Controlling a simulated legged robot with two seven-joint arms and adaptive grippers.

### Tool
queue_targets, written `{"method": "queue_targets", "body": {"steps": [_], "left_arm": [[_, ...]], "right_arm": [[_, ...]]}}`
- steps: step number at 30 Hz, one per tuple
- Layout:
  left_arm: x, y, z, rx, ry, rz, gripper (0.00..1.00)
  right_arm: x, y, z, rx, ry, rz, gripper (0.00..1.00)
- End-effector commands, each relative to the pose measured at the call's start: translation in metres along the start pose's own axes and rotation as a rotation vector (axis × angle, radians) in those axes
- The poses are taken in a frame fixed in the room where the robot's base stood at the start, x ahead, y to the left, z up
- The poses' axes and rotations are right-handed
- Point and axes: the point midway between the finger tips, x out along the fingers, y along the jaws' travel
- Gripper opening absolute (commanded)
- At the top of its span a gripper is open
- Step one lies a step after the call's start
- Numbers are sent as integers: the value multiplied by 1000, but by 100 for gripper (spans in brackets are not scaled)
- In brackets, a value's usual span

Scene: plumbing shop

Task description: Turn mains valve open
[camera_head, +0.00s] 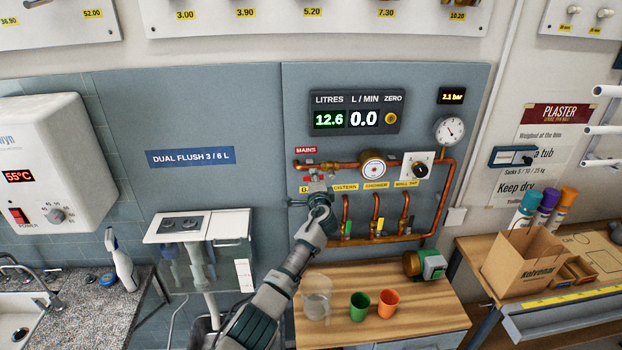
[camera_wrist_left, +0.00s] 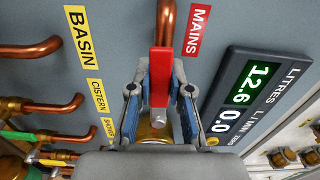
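The red mains valve lever (camera_wrist_left: 161,75) stands between the two fingers of my left gripper (camera_wrist_left: 160,80) in the left wrist view. The fingers are apart, one on each side of the lever, with narrow gaps; contact cannot be told. In that view the lever looks lined up with the copper pipe behind it. In the head view my left gripper (camera_head: 318,190) is at the panel, just below the MAINS label (camera_head: 306,150), and hides most of the valve. The meter display (camera_head: 357,113) reads 12.6 litres and 0.0 L/min. My right gripper is out of view.
Copper pipes (camera_head: 446,200) with a round dial (camera_head: 373,167) and small branch valves (camera_head: 377,224) lie right of my gripper. A pressure gauge (camera_head: 449,130) hangs above. A glass, a green cup (camera_head: 358,306) and an orange cup (camera_head: 388,304) stand on the wooden bench below.

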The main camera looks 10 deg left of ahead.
Motion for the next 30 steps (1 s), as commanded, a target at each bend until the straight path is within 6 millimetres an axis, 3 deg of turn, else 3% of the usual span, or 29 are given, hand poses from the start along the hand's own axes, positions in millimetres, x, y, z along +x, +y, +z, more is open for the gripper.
{"method": "queue_targets", "body": {"steps": [1, 3, 17, 23, 30], "left_arm": [[-2, 6, -5, 3, 8, 8, 30], [-2, 6, -4, 2, 7, 7, 45], [-5, 4, 4, -6, 1, 4, 45], [-29, 4, 2, -6, 5, 4, 45], [-73, 5, -2, -3, 6, 5, 45]], "right_arm": [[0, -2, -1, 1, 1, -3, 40], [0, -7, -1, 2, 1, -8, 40], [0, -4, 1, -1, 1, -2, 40], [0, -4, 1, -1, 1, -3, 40], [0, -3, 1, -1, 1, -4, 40]]}}
